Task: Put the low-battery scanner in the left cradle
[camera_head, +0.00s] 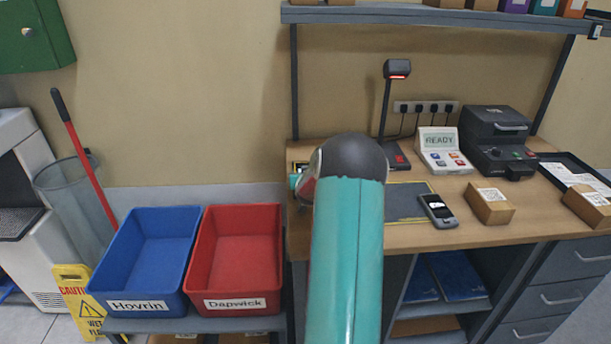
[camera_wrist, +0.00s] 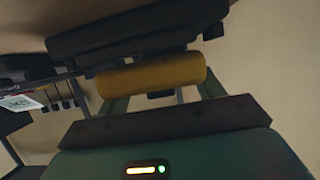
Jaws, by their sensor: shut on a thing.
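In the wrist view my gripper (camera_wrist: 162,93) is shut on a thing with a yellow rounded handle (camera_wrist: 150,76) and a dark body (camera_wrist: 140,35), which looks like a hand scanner. No battery sign on it can be read. In the head view my arm hides the gripper and the held thing, at the left part of the workbench (camera_head: 400,237). No cradle can be made out clearly. A dark piece (camera_head: 297,167) with a yellowish mark shows beside my arm at the bench's left end, mostly hidden.
On the bench are a dark handheld device (camera_head: 438,211), brown boxes (camera_head: 490,203), a READY display unit (camera_head: 443,152), a black printer (camera_head: 495,143) and a tall lamp-like stand (camera_head: 386,110). A blue bin (camera_head: 148,250) and a red bin (camera_head: 234,250) stand left. A shelf (camera_head: 420,16) hangs above.

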